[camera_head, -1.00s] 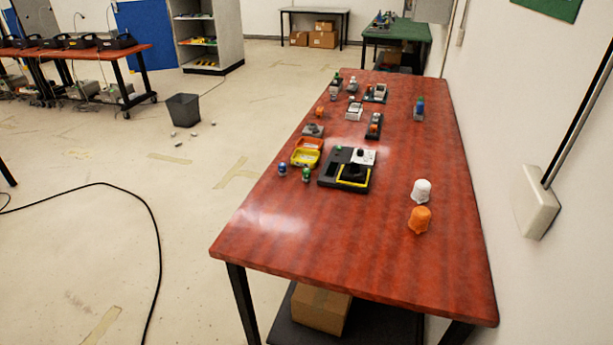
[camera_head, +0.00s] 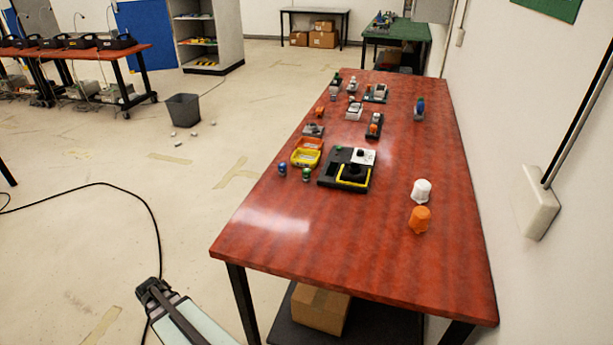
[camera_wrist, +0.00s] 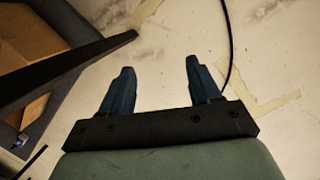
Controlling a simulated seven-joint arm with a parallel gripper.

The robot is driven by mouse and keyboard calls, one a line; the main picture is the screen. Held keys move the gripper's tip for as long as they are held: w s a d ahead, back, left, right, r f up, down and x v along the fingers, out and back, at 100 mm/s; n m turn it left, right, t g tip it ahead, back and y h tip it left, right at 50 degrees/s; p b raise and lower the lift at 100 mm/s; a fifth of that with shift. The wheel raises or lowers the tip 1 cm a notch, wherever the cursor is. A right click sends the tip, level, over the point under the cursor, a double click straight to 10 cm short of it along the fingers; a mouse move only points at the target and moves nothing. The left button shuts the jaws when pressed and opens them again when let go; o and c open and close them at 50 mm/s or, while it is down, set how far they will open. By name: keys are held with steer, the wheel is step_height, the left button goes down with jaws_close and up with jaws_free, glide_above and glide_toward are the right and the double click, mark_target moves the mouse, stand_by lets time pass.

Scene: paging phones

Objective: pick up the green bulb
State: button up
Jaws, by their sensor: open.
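A small green bulb (camera_head: 306,174) stands on the red table (camera_head: 290,245), near its left edge. A blue bulb (camera_head: 283,169) stands just to its left. Another small green piece (camera_head: 338,149) sits on the black device (camera_head: 331,170) behind them. My gripper (camera_head: 153,287) is low at the bottom left in the head view, off the table's left side and well apart from the green bulb. In the wrist view its two dark fingers (camera_wrist: 158,82) are spread with nothing between them. The bulb does not show in the wrist view.
An orange tray and a yellow tray (camera_head: 306,158) stand behind the bulbs. White (camera_head: 422,190) and orange (camera_head: 419,219) caps stand at the right. The table's front is clear. A cardboard box (camera_head: 320,307) lies on the shelf beneath.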

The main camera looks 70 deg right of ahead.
mark_target(306, 170)
steer(key=w+d+r+m+t+h, duration=0.1)
steer(key=w+d+r+m+t, duration=0.2)
steer(key=d+r, duration=1.2)
steer(key=s+d+r+m+h, duration=0.1)
steer(key=s+d+r+m, duration=0.1)
steer(key=d+r, duration=0.4)
steer(key=s+d+r+m+h, duration=0.1)
steer(key=s+d+r+m, duration=0.1)
steer(key=s+d+r, duration=0.3)
steer(key=s+d+r+m, duration=0.2)
steer(key=s+d+r, duration=0.2)
steer(key=d+r, duration=0.5)
steer(key=shift+s+d+r+m+g+h, duration=0.1)
steer(key=shift+s+d+m+g+h, duration=0.1)
steer(key=shift+d, duration=0.6)
steer(key=shift+s+d+r+m+g+h, duration=0.1)
steer(key=shift+d+h, duration=0.1)
steer(key=shift+d, duration=0.6)
steer(key=s+d+r+m+g, duration=0.1)
steer(key=s+d+r+m, duration=0.1)
steer(key=s+d+r, duration=0.4)
steer(key=s+d+r+m, duration=0.2)
steer(key=s+r, duration=0.2)
steer(key=s, duration=0.5)
steer(key=shift+h, duration=0.4)
steer(key=shift+x, duration=6.95)
steer(key=shift+w, duration=0.1)
steer(key=c, duration=1.1)
steer(key=shift+r, duration=0.1)
